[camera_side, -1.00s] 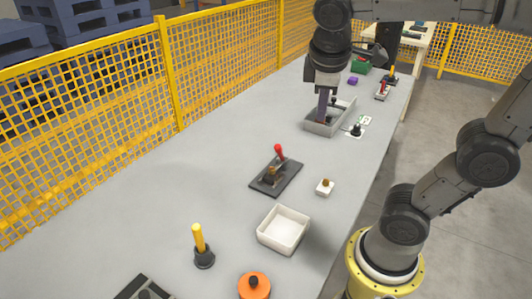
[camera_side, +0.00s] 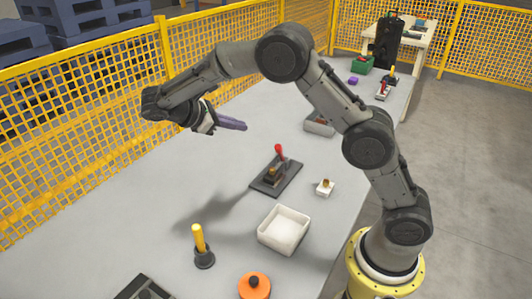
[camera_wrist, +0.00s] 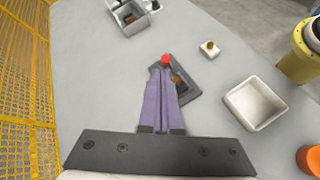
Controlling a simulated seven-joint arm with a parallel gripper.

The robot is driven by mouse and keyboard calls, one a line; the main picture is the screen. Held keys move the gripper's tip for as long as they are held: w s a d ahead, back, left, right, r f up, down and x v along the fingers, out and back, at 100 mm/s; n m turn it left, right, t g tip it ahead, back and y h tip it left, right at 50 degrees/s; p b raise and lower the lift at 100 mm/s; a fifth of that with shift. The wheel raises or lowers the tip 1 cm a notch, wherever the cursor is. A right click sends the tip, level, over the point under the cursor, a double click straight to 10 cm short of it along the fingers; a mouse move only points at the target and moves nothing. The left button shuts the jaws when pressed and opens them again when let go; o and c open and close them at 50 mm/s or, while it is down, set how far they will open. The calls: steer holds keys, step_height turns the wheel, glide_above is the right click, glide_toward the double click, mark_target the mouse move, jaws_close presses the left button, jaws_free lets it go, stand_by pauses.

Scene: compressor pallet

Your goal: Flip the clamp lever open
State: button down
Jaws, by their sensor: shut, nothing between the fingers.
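The clamp is a dark base plate (camera_side: 264,187) on the grey table, with a brass-coloured mechanism and a lever with a red handle (camera_side: 281,152). The red handle stands upright, tilted slightly. My gripper (camera_side: 243,126) is in the air to the upper left of the clamp in the side view, its purple fingers pointing right. The fingers look closed together and empty. In the wrist view the fingertips (camera_wrist: 164,68) overlap the clamp plate (camera_wrist: 188,92), and the red handle tip (camera_wrist: 166,59) shows just beyond them. The fingers hide part of the clamp.
A white tray (camera_side: 265,235) and a small white block with a brass knob (camera_side: 325,190) lie near the clamp. A yellow-handled post (camera_side: 198,238) and an orange disc (camera_side: 254,284) stand in front. A grey bin (camera_side: 318,126) lies behind. Yellow mesh fencing (camera_side: 90,140) borders the left.

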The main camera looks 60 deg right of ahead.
steer(key=w+a+f+n+h, duration=0.1)
steer(key=a+f+n, duration=0.1)
steer(key=f, duration=0.8)
steer(key=shift+w+a+f+g, duration=0.3)
steer(key=shift+w+a, duration=0.1)
steer(key=shift+a, duration=0.2)
glide_toward(280, 155)
step_height(280, 155, down, 2)
steer(key=shift+w+d+f, duration=0.1)
steer(key=shift+w+f, duration=0.05)
steer(key=shift+w, duration=0.05)
steer(key=shift+s+d+r, duration=0.25)
steer(key=shift+d, duration=0.2)
steer(key=shift+s+d+r, duration=0.25)
steer(key=shift+d, duration=0.2)
steer(key=shift+s+d+r, duration=0.25)
steer(key=shift+s+d, duration=0.1)
steer(key=shift+d, duration=0.3)
steer(key=shift+r, duration=0.1)
